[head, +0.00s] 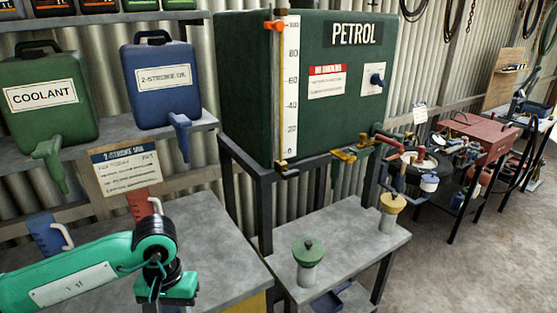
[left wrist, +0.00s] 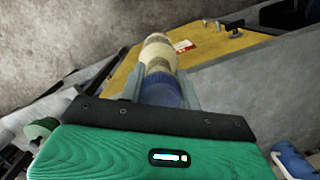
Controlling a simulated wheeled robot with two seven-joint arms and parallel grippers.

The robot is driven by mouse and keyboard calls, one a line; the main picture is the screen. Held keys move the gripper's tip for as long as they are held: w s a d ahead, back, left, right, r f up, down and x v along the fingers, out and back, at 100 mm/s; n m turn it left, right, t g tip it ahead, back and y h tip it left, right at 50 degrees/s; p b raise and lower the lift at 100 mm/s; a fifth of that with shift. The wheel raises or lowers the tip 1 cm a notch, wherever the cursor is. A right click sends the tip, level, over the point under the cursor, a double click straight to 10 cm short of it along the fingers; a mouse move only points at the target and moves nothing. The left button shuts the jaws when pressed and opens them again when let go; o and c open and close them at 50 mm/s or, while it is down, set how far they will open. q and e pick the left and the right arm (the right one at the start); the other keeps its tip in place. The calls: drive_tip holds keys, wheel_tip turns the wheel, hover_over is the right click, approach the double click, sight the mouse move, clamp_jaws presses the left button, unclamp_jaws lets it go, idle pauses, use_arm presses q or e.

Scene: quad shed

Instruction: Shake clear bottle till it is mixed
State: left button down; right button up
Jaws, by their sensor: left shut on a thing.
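In the left wrist view my left gripper (left wrist: 160,78) is shut on a bottle (left wrist: 159,62). The bottle has a blue lower part and a pale, cream upper part, and its far end points away from the wrist. The fingers lie on both sides of it. How well its contents are mixed cannot be told. In the head view the green left arm comes in at the lower left, over the grey bench; the held bottle does not show there. My right gripper is in neither view.
A grey bench (head: 215,235) lies under my left arm, with blue and red jugs (head: 142,203) on it. A lower table (head: 345,245) bears green-topped (head: 309,262) and yellow-topped (head: 390,212) containers. The petrol tank (head: 330,120), coolant can (head: 45,95) and blue can (head: 163,85) stand behind.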

use_arm(q)
wheel_tip(320, 180, up, 3)
drive_tip(key=shift+a+f, duration=0.1)
wheel_tip(320, 180, down, 6)
wheel_tip(320, 180, up, 6)
drive_tip(key=shift+r, duration=0.1)
wheel_tip(320, 180, down, 6)
idle(0.3)
